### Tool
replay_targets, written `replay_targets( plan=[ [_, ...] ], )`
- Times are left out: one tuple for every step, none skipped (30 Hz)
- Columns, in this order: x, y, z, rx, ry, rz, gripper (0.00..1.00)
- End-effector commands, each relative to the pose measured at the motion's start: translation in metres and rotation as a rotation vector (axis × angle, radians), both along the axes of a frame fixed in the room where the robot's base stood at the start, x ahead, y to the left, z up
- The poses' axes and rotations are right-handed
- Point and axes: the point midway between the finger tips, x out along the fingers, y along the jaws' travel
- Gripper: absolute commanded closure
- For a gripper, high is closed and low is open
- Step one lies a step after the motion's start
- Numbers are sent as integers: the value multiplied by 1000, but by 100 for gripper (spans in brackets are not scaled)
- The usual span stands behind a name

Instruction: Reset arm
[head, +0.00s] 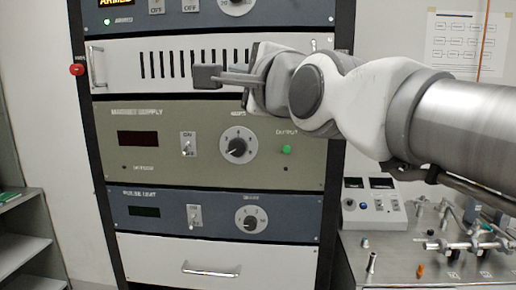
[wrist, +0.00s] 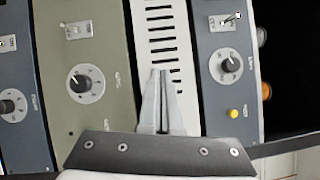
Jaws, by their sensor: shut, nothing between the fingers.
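My gripper (head: 205,77) is at the end of my arm, which reaches in from the right in the head view. It is in front of the white vented panel (head: 165,62) of the rack. In the wrist view my gripper (wrist: 161,73) has its two fingers together, with nothing between them. The fingers point at the slots of the vented panel (wrist: 185,60), which appears turned on its side. I cannot tell the exact gap to the panel.
The rack holds a magnet supply panel (head: 155,170) with a dial and green light, and a pulse unit panel (head: 150,227) below. A bench (head: 390,272) with a small white instrument (head: 372,212) and metal rods stands right. Grey shelves (head: 22,240) stand left.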

Motion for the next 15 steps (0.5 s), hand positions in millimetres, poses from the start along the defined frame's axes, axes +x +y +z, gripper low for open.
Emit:
replay_targets(
  plan=[
    [-1,-13,-25,-125,24,-29,100],
    [-2,-19,-40,-207,38,-40,100],
    [-4,-28,-60,-315,61,-50,100],
    [-6,-35,-76,-394,78,-55,100],
    [-9,-42,-91,-473,95,-55,100],
    [-14,-52,-111,-578,119,-53,100],
    [-18,-59,-126,-656,138,-48,100],
    [-23,-67,-141,-733,159,-38,100],
    [-30,-77,-161,-832,185,-22,100],
    [-36,-84,-176,-906,206,-6,100],
    [-42,-92,-191,-978,227,13,100],
    [-52,-102,-210,-1071,255,45,100],
    [-59,-109,-224,-1140,276,72,100],
    [-68,-116,-237,-1206,298,103,100],
    [-80,-125,-255,-1289,326,149,100]
  ],
)
